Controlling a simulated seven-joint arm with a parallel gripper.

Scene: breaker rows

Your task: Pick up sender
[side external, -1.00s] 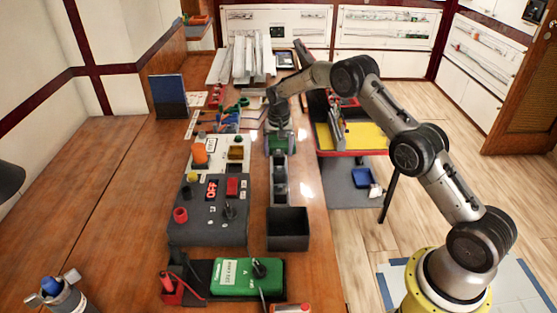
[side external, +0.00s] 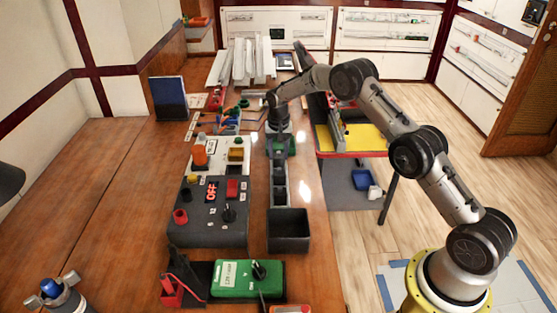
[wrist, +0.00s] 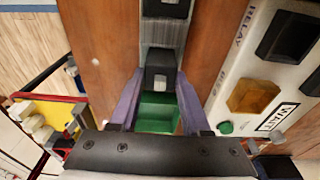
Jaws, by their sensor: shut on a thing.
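My gripper (wrist: 158,112) points down at the far end of a narrow dark tray with several compartments (side external: 280,180). Its two purple-grey fingers stand on either side of a green block (wrist: 156,118), and it is shut on it. I take this green block for the sender, though no label on it is readable. It also shows as a little green (side external: 291,149) under my gripper in the side view, mostly hidden. A black block (wrist: 161,78) sits in the tray just beyond the fingertips. I cannot tell whether the green block is clear of the tray.
A grey and white control panel (side external: 208,212) with knobs, an OFF display and an orange switch stands close to the tray's left. A dark open bin (side external: 288,230) and a green meter (side external: 247,279) are in front. The table edge is close on the right.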

